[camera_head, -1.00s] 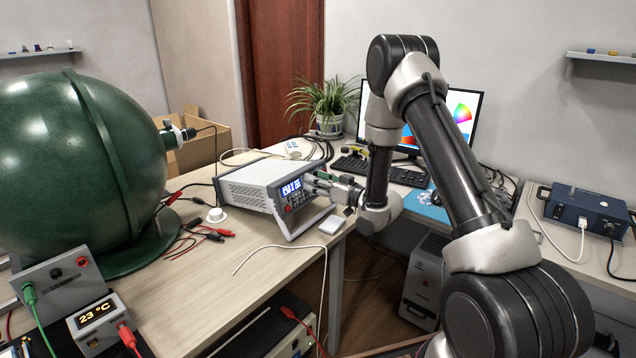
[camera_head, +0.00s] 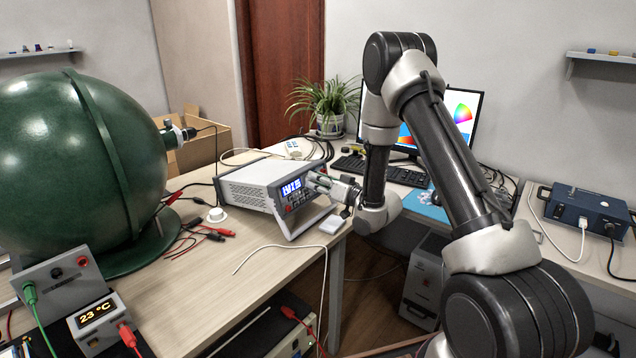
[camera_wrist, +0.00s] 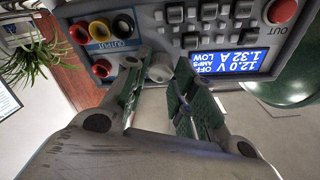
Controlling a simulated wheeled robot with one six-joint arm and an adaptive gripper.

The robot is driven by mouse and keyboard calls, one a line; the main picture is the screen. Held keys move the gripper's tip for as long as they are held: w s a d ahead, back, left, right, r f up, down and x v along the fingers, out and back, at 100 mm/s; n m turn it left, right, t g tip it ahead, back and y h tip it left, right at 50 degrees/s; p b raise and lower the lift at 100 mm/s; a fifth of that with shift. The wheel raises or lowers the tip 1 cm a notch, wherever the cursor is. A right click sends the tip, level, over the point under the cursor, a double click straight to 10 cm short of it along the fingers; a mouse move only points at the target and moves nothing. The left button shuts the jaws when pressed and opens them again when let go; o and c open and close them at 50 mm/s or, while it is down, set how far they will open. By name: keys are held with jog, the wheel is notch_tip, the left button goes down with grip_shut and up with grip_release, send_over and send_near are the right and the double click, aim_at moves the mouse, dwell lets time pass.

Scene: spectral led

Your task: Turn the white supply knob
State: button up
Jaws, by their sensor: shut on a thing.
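The power supply (camera_head: 247,186), a light grey box with a lit blue display (camera_head: 291,187), stands tilted up on the table. In the wrist view its front panel (camera_wrist: 150,15) appears upside down, and the display (camera_wrist: 228,62) reads 12.0 V, 1.32 A, OFF. In the head view my gripper (camera_head: 319,182) is at the supply's front, and I cannot make out the knob there.
Red, yellow and black sockets (camera_wrist: 101,30) and several buttons (camera_wrist: 209,12) lie close to the fingers on the panel. A large green sphere (camera_head: 75,150) stands left of the supply.

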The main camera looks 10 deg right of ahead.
jog(key=shift+r+m+g+h, duration=0.1)
jog(key=shift+m+g+h, duration=0.3)
jog(key=shift+m, duration=2.65)
jog(key=shift+r+m+g+h, duration=0.15)
jog(key=shift+m+h, duration=0.5)
jog(key=shift+m, duration=2.45)
jog(key=shift+f+m+g+h, duration=0.1)
jog(key=shift+m+g+h, duration=0.3)
jog(key=shift+m, duration=2.65)
jog(key=o, duration=1)
jog(key=shift+o, duration=0.2)
jog(key=v, duration=0.7)
jog(key=shift+s, duration=0.3)
